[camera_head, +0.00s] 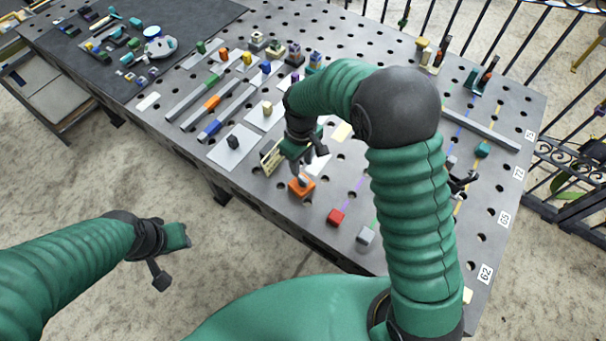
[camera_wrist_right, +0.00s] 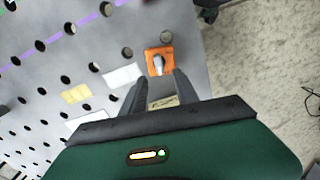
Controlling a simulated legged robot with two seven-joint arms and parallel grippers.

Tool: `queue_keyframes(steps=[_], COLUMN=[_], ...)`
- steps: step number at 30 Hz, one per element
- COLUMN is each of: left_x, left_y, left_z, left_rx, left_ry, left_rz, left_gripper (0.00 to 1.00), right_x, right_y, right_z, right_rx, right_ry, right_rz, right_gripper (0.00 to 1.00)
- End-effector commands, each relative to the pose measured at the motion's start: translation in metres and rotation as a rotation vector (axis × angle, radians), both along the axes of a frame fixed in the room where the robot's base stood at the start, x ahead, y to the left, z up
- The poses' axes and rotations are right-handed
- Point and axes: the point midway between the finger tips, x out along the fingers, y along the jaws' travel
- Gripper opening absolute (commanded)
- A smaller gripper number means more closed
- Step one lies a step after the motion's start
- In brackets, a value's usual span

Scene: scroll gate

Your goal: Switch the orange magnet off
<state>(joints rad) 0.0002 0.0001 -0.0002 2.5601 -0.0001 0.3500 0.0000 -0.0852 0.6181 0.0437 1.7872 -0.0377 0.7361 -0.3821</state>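The orange magnet (camera_head: 301,187) is a small orange block with a grey knob on top, near the front edge of the perforated grey table (camera_head: 480,262). It also shows in the right wrist view (camera_wrist_right: 154,71), with its grey knob pointing toward the fingers. My right gripper (camera_head: 302,174) is just above the magnet. In the right wrist view its two fingers (camera_wrist_right: 159,78) are apart with nothing between them, and the magnet lies just past their tips. Whether they touch the knob is unclear. My left gripper (camera_head: 168,262) hangs off the table's front side; its finger opening is unclear.
A red block (camera_head: 335,217) and a grey block (camera_head: 366,235) sit to the right of the magnet. A pale plate with a dark block (camera_head: 233,143) lies to its left. Rails with coloured blocks (camera_head: 212,103) stand farther left. Black railings (camera_head: 560,120) run behind the table.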

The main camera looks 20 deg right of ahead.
Motion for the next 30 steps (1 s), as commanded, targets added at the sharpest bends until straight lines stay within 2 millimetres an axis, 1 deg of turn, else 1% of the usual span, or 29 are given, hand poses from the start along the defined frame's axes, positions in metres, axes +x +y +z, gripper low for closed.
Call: queue_keyframes(steps=[1, 3, 6, 9, 13, 20, 23, 28, 29, 30], left_x=[0.0, 0.0, 0.0, 0.0, 0.0, 0.0, 0.0, 0.0, 0.0, 0.0], left_y=[0.0, 0.0, 0.0, 0.0, 0.0, 0.0, 0.0, 0.0, 0.0, 0.0], left_z=[0.003, 0.005, 0.008, 0.009, 0.01, 0.009, 0.009, 0.009, 0.009, 0.009], left_rx=[0.0, 0.0, 0.0, 0.0, 0.0, 0.0, 0.0, 0.0, 0.0, 0.0], left_ry=[0.0, 0.0, 0.0, 0.0, 0.0, 0.0, 0.0, 0.0, 0.0, 0.0], left_rz=[0.0, 0.0, 0.0, 0.0, -0.001, 0.0, 0.0, 0.0, 0.0, 0.0], left_gripper=[0.36, 0.36, 0.36, 0.36, 0.36, 0.36, 0.36, 0.36, 0.36, 0.36], right_x=[-0.001, -0.002, -0.001, -0.001, -0.001, 0.0, 0.0, 0.0, 0.0, 0.0], right_y=[0.0, 0.0, -0.001, 0.0, 0.0, 0.0, 0.0, 0.0, 0.0, 0.0], right_z=[-0.012, -0.03, -0.052, -0.067, -0.076, -0.077, -0.077, -0.077, -0.077, -0.077], right_rx=[-0.001, -0.001, -0.001, -0.001, -0.001, -0.001, 0.0, 0.0, 0.0, 0.0], right_ry=[0.005, 0.005, 0.004, 0.003, 0.001, -0.001, 0.0, 0.0, 0.0, 0.0], right_rz=[0.0, 0.0, 0.0, 0.0, 0.0, 0.0, 0.0, 0.0, 0.0, 0.0], right_gripper=[0.36, 0.36, 0.36, 0.36, 0.36, 0.36, 0.25, 0.02, 0.0, 0.0])
